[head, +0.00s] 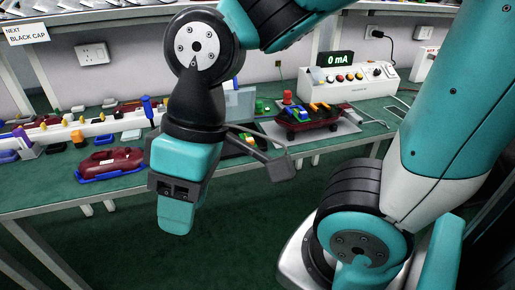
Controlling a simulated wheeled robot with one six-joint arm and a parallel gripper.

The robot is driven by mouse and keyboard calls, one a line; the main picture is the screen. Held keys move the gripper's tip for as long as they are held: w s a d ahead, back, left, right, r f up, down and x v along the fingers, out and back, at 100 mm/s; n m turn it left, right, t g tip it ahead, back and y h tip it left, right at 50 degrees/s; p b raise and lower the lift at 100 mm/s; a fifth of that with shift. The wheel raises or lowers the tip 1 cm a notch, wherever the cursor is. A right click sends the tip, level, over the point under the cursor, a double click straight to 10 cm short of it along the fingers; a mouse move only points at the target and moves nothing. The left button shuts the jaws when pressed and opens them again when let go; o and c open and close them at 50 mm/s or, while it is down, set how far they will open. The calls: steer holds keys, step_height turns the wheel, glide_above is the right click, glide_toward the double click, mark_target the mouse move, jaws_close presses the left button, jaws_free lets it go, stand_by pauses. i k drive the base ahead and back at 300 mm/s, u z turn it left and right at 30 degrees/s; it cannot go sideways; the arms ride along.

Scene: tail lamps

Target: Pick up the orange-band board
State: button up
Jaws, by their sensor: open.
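My gripper (268,155) hangs over the front of the green bench in the head view. One grey finger shows, spread out to the right; the other is hidden behind my teal wrist. Nothing shows in it. A small green board (249,139) with yellow and orange parts lies just behind the finger, partly covered by my gripper. Whether it carries an orange band is too small to tell. A dark red lamp housing (322,123) stands farther right on a light mat, with blue, green and orange parts on top. I cannot tell whether these include the orange-band board.
A white tester (347,83) reading 0 mA stands behind the housing, with a red button (288,97) near it. Another red lamp (112,160) lies in a blue cradle at left. Coloured parts line a white rack (75,131). The bench's right front (340,145) is clear.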

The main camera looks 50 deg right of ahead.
mark_target(246, 136)
steer(key=k, duration=0.15)
steer(key=z, duration=0.55)
steer(key=i, duration=0.7)
steer(key=z, duration=0.45)
